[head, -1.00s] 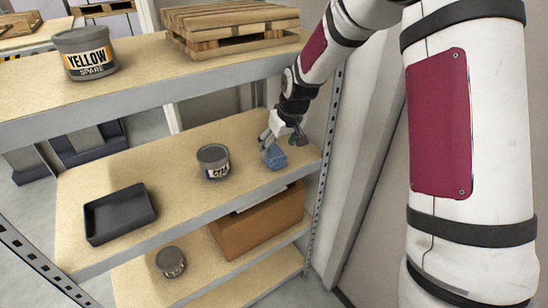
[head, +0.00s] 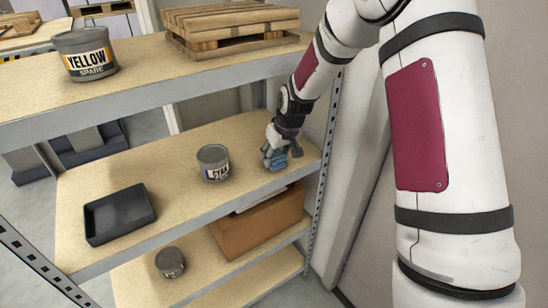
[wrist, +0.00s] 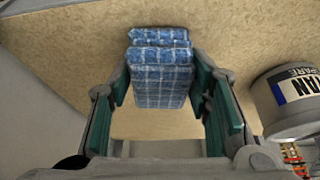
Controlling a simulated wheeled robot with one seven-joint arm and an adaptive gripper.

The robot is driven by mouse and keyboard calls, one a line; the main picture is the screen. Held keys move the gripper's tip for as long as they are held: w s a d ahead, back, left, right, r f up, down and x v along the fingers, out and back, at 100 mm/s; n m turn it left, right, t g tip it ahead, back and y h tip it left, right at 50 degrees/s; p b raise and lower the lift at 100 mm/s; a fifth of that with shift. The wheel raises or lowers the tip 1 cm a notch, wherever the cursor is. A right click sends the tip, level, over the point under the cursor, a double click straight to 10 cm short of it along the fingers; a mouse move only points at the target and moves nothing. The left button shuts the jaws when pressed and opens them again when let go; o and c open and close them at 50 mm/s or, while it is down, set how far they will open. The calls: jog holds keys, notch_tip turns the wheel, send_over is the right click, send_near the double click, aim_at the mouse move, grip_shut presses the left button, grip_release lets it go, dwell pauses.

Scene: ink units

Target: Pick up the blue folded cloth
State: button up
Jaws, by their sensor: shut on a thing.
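The blue folded cloth (wrist: 160,75) has a pale checked pattern and sits between the green-padded fingers of my gripper (wrist: 160,84) in the wrist view. The pads press on its left and right sides, and its folded edge faces up in that picture. In the head view the cloth (head: 279,161) is at the right end of the middle shelf, partly hidden by my gripper (head: 274,154). My gripper is shut on it. I cannot tell whether the cloth is clear of the shelf board.
A grey can (head: 213,163) with a white-and-blue label stands just left of the cloth; it is close on the right in the wrist view (wrist: 290,100). A black tray (head: 120,214) lies farther left.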

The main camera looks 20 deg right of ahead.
jog(key=shift+r, duration=0.6)
jog(key=shift+s+d+r, duration=0.15)
jog(key=shift+s, duration=0.15)
jog(key=s+d, duration=0.2)
jog(key=s, duration=0.6)
jog(key=s+d+p, duration=0.1)
jog(key=s, duration=0.8)
jog(key=shift+d, duration=0.4)
jog(key=o, duration=0.7)
jog(key=shift+a, duration=0.1)
jog(key=c, duration=0.5)
